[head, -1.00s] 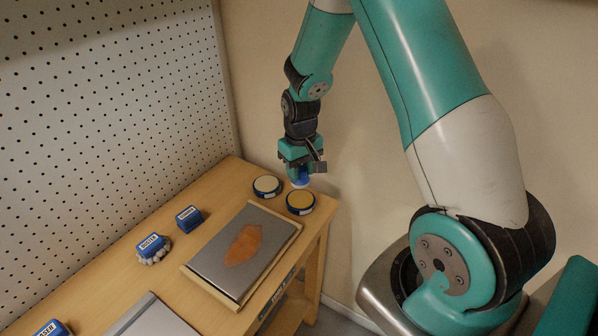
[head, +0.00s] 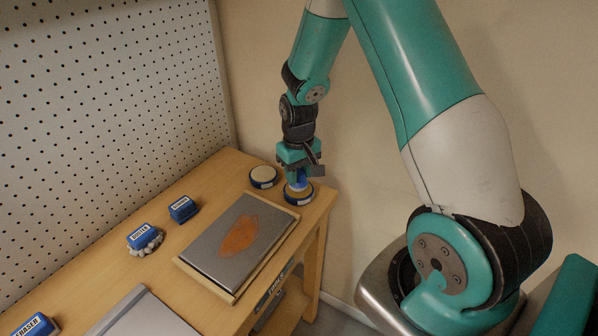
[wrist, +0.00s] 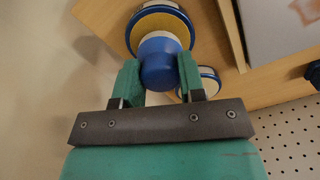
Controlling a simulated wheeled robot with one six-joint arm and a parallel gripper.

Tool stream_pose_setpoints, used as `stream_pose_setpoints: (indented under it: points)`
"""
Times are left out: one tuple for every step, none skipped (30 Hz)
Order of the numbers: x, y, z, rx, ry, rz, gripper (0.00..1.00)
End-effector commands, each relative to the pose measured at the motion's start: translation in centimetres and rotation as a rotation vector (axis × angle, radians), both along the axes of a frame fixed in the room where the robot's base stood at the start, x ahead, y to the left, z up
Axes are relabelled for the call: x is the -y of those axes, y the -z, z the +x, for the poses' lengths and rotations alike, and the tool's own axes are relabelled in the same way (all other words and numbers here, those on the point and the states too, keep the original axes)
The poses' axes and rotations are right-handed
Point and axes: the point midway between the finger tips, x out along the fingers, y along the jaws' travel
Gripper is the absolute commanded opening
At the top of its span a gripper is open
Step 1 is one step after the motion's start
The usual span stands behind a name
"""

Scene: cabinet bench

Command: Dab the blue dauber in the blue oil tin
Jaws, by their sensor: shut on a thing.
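My gripper (head: 298,178) is shut on the blue dauber (wrist: 159,70), which has a blue handle and a pale lower part. In the head view the dauber (head: 299,183) is upright over a round tin with a blue rim (head: 310,200) and yellowish contents. In the wrist view the pale end overlaps this tin (wrist: 181,19); I cannot tell whether it touches the contents. A second round blue-rimmed tin (head: 263,177) stands just left of it. Neither tin's label is readable, so I cannot tell which is the oil tin.
A grey plate with a rusty brown patch (head: 211,247) lies on a wooden board nearby. Blue blocks, one labelled duster (head: 144,237), another (head: 183,208) and an eraser (head: 37,325), stand leftward. A pegboard (head: 100,110) backs the bench. The bench's right edge is close to the tins.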

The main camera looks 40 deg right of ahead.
Motion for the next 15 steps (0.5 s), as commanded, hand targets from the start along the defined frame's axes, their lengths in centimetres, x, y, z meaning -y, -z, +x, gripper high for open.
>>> stream_pose_setpoints:
  points:
    - [0.00,0.00,0.00,0.000,0.000,0.000,0.18]
    - [0.00,0.00,0.00,0.000,0.000,0.000,0.18]
    - [0.00,0.00,0.00,0.000,0.000,0.000,0.18]
    - [0.00,0.00,0.00,0.000,0.000,0.000,0.18]
    - [0.00,0.02,0.00,0.000,0.000,0.000,0.18]
    - [0.00,0.03,0.00,0.000,0.000,0.000,0.18]
    - [0.00,0.06,0.00,0.000,0.000,0.000,0.18]
    - [0.00,0.08,0.00,0.000,0.000,0.000,0.18]
    - [0.00,0.12,0.00,0.000,0.000,0.000,0.18]
    - [-0.01,0.16,0.00,0.000,0.000,0.000,0.18]
    - [0.00,0.20,0.00,0.000,0.000,0.000,0.18]
    - [0.00,0.25,0.00,0.000,0.000,0.000,0.18]
    - [0.00,0.29,0.00,0.000,0.000,0.000,0.18]
    - [0.00,0.33,0.00,0.000,0.000,0.000,0.18]
    - [-0.01,0.38,0.00,0.000,0.000,0.000,0.18]
